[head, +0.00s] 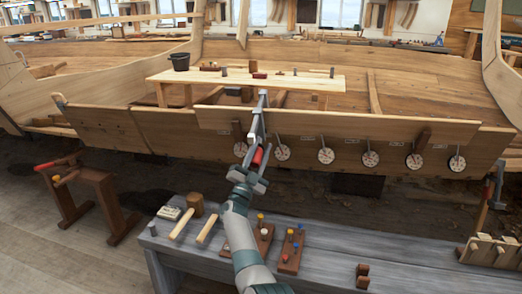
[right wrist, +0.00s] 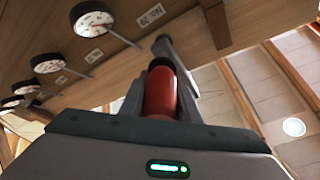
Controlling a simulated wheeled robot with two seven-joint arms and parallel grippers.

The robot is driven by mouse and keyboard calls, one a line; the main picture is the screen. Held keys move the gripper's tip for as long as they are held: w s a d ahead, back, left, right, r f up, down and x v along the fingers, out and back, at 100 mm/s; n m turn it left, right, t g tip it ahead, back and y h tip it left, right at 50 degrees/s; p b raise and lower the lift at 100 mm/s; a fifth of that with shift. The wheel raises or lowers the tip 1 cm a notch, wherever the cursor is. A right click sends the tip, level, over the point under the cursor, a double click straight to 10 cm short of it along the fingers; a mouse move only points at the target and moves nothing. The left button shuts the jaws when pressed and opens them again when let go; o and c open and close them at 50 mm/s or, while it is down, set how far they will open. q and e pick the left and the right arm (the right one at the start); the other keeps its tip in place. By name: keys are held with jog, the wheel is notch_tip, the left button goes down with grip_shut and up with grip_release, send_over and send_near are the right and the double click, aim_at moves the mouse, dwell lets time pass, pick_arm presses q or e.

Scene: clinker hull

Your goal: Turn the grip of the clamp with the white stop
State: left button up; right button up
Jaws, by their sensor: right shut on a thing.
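My right gripper (head: 254,163) is shut on this red grip. In the right wrist view the red grip (right wrist: 161,92) stands between the fingers, with a dark collar at its far end. I cannot make out a white stop on this clamp. My left gripper is not in view.
Several round dials (head: 326,156) line the hull plank (head: 360,127) to the right. Below is a grey bench (head: 340,245) with mallets and peg blocks. Another clamp (head: 490,185) is at far right.

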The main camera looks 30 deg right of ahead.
jog(key=o, duration=1)
jog(key=shift+w, duration=0.1)
jog(key=shift+o, duration=0.2)
jog(key=shift+s+a+f, duration=0.2)
jog(key=shift+a+f, duration=0.15)
jog(key=shift+f, duration=0.05)
jog(key=b+v, duration=0.1)
jog(key=v, duration=0.9)
jog(key=shift+s+a+f, duration=0.1)
jog(key=shift+f, duration=0.05)
jog(key=b, duration=0.1)
send_near(253, 167)
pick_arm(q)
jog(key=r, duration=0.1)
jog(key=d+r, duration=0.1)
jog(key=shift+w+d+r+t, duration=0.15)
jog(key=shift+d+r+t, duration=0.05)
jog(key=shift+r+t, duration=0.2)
pick_arm(e)
jog(key=shift+s+a, duration=0.15)
jog(key=shift+a, duration=0.05)
